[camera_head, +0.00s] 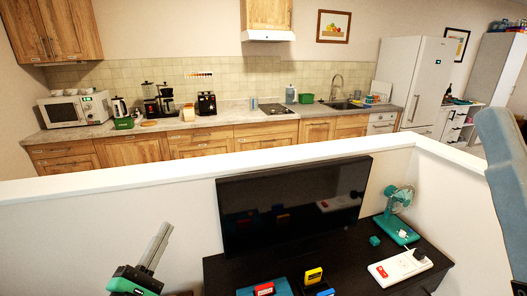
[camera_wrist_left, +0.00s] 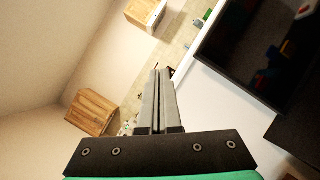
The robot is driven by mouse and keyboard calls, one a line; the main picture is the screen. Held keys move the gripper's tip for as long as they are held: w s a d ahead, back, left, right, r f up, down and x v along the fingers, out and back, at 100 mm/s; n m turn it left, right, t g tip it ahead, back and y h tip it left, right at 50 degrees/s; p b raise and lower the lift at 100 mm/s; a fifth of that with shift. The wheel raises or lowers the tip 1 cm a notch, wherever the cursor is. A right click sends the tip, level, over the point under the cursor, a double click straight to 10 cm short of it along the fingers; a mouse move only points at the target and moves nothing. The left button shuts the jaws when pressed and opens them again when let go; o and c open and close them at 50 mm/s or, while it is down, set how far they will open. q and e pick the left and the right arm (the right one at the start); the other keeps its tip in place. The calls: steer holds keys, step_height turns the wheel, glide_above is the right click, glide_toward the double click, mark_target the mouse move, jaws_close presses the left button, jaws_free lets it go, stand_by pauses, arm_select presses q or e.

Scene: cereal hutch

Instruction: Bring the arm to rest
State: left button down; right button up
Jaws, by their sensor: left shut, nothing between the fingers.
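My left gripper (camera_head: 160,240) is in the lower left of the head view, raised in front of the white half wall. Its two grey fingers are together with nothing between them. In the left wrist view the shut fingers (camera_wrist_left: 158,100) point away towards the wall cabinets and kitchen. My right arm shows only as a grey-blue link (camera_head: 505,175) at the right edge of the head view; its gripper is out of the picture.
A white half wall (camera_head: 130,200) separates me from the kitchen counter (camera_head: 235,119).

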arm_select(q)
steer(key=s+d+r+m+t+h+p, duration=0.1)
steer(key=s+d+r+m+t, duration=0.2)
steer(key=r, duration=0.6)
steer(key=s+d+r+m+h+p, duration=0.1)
steer(key=s+d+r+m, duration=0.1)
steer(key=s+r+m, duration=0.6)
steer(key=d+r+m+t+h+p, duration=0.1)
steer(key=d+r+m+t+h, duration=0.15)
steer(key=r, duration=0.85)
steer(key=s+a+r+m+t+y, duration=0.2)
steer(key=s+r+m+y, duration=0.3)
steer(key=s+m, duration=0.4)
step_height(320, 180, up, 38)
steer(key=m+p, duration=0.2)
steer(key=p, duration=3.5)
steer(key=shift+w+a+f, duration=0.15)
steer(key=shift+w+f, duration=0.05)
steer(key=shift+w, duration=0.25)
steer(key=shift+g, duration=0.25)
